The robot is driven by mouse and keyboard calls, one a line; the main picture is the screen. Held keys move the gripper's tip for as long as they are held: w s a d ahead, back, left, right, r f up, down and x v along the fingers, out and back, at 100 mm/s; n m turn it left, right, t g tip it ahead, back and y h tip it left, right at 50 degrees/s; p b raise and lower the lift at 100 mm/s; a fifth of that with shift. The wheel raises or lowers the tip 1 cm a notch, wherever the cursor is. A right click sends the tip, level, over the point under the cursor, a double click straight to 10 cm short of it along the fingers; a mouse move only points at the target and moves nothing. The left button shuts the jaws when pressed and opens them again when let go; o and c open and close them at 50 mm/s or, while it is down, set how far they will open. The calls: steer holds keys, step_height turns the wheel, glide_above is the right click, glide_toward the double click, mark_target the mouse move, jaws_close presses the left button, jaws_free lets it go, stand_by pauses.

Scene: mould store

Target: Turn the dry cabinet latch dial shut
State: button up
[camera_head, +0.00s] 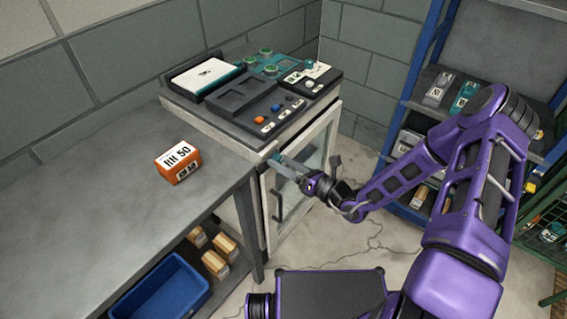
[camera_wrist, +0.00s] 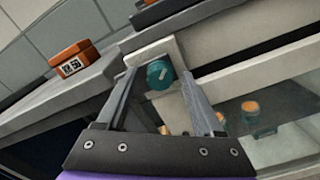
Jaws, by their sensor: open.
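The dry cabinet (camera_head: 318,132) stands against the wall, with a pale frame and a glass door. Its teal latch dial (camera_wrist: 159,73) shows in the wrist view on the pale frame, with a light mark across its face. My gripper (camera_wrist: 157,72) is open, with one finger on each side of the dial in that view. I cannot tell whether the fingers touch it. In the head view my gripper (camera_head: 277,159) is at the cabinet's upper front corner, and the dial is mostly hidden there.
An orange box marked RH 50 (camera_head: 178,163) sits on the grey bench (camera_head: 90,215) left of the cabinet. Trays and small parts lie on the cabinet top. A blue shelf rack (camera_head: 425,60) stands at the right. A blue bin (camera_head: 160,290) is under the bench.

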jaws_close()
steer(key=shift+n, duration=0.3)
steer(key=n, duration=0.4)
steer(key=shift+p, duration=0.35)
steer(key=n, duration=0.4)
steer(key=shift+n, duration=0.4)
steer(key=n+b, duration=0.1)
steer(key=n, duration=0.3)
steer(key=shift+n, duration=0.3)
steer(key=shift+n+b, duration=0.85)
steer(key=shift+n, duration=1.05)
